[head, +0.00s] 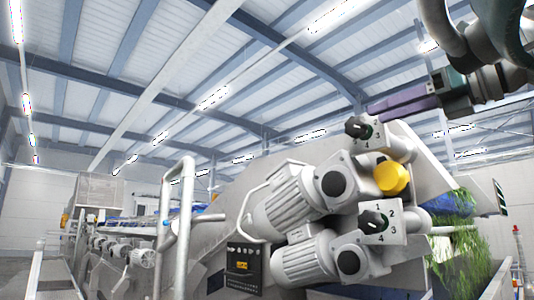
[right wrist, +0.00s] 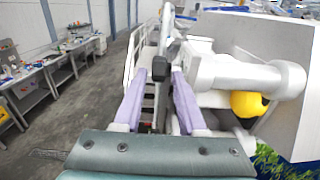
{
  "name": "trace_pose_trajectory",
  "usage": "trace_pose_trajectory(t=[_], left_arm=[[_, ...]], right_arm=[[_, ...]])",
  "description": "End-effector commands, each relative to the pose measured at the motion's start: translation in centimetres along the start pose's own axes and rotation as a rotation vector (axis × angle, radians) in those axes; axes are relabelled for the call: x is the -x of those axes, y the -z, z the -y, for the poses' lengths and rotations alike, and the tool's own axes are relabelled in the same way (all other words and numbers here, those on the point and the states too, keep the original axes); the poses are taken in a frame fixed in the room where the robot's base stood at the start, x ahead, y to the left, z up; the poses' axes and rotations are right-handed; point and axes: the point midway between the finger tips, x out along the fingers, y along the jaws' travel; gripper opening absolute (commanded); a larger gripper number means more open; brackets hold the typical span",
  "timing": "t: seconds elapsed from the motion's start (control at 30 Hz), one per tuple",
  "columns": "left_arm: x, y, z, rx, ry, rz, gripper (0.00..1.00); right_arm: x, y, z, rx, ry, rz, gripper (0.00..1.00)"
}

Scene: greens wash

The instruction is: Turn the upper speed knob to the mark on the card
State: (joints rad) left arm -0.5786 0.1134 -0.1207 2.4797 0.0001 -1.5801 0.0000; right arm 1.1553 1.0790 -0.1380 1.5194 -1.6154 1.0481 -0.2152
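The upper speed knob (head: 356,127) is black and sits on a white number plate (head: 377,137); 3 and 4 show on it, and its upper part is covered. My right gripper (head: 376,115) reaches in from the upper right, its purple fingertips close by the knob. In the right wrist view the fingers stand apart, with the dark knob (right wrist: 160,67) between or just beyond their tips; I cannot tell if they touch it. The knob's pointer is too small to read. A dark panel (head: 245,279) with a yellow patch hangs lower left; I cannot tell whether it is the card. My left gripper is out of view.
A lower black knob (head: 373,219) sits on a plate numbered 1 to 4. A metal rail (head: 187,220) stands further left. Greens (head: 459,255) hang at right.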

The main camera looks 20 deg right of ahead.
Motion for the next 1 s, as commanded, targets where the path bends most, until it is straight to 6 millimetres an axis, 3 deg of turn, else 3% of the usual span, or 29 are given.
trace_pose_trajectory(t=[0.03, 0.3, 0.73, 1.0], left_arm=[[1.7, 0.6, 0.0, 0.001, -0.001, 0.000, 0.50], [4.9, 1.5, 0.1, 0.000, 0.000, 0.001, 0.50], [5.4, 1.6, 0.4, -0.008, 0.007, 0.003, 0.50], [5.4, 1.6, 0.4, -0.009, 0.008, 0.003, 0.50]], right_arm=[[-1.2, -0.8, -0.1, -0.005, -0.005, -0.004, 0.40], [-5.5, -0.6, -0.1, -0.003, -0.004, 0.000, 0.40], [-6.7, 0.0, -0.1, 0.000, -0.002, 0.000, 0.40], [-6.6, 0.0, -0.1, 0.000, -0.002, 0.001, 0.12]])
